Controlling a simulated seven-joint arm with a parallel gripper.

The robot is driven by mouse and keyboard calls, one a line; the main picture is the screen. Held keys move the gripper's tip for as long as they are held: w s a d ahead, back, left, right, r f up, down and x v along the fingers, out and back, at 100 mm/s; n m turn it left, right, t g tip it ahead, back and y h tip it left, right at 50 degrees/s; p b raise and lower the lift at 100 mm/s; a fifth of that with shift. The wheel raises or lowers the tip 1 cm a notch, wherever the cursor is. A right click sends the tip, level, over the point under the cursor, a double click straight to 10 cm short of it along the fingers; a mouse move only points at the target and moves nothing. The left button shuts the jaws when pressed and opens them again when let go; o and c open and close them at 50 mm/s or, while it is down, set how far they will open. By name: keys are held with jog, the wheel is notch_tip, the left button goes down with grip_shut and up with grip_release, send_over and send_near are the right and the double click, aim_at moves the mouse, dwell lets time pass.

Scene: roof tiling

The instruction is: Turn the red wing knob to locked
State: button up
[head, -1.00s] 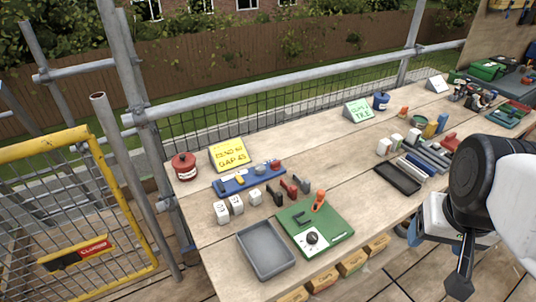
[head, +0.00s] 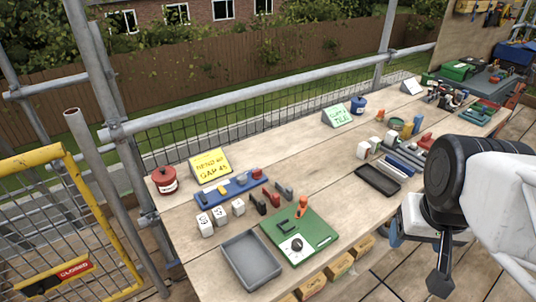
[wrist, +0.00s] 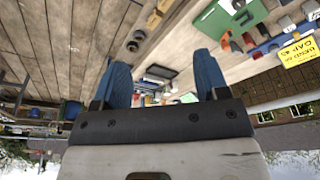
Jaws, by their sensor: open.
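A small orange-red lever-like part (head: 302,207) stands on the green board (head: 322,238); a smaller red knob-like part (head: 257,173) sits at the end of the blue board (head: 232,189). I cannot tell which is the red wing knob, or how it is turned. A black knob (head: 297,244) on a white dial is also on the green board. In the wrist view my gripper (wrist: 162,66) has two blue fingers spread apart with nothing between them. It is in the air, clear of both boards, with the green board (wrist: 216,20) at the top.
A grey tray (head: 251,260) lies left of the green board, with white blocks (head: 220,216) behind it. A black tray (head: 378,181) lies to the right. A yellow sign (head: 211,166) and a red pot (head: 165,180) stand at the back left. Bare bench (head: 300,165) lies between groups.

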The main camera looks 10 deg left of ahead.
jog(key=shift+w, duration=0.1)
jog(key=c, duration=0.5)
jog(key=shift+w+a+r, duration=0.2)
jog(key=shift+w, duration=0.4)
jog(key=w+a+m, duration=0.1)
jog(key=w+a, duration=0.2)
jog(key=w, duration=0.4)
jog(key=w+a+m, duration=0.2)
jog(key=w+a, duration=0.1)
jog(key=w, duration=0.4)
jog(key=m+g, duration=0.3)
jog(key=m, duration=0.3)
send_over(257, 170)
jog(key=f, duration=1.9)
jog(key=shift+s+d+f, duration=0.1)
jog(key=shift+d, duration=0.15)
jog(key=shift+a+f, duration=0.25)
jog(key=shift+a, duration=0.05)
jog(key=shift+f, duration=0.1)
jog(key=shift+f, duration=3.8)
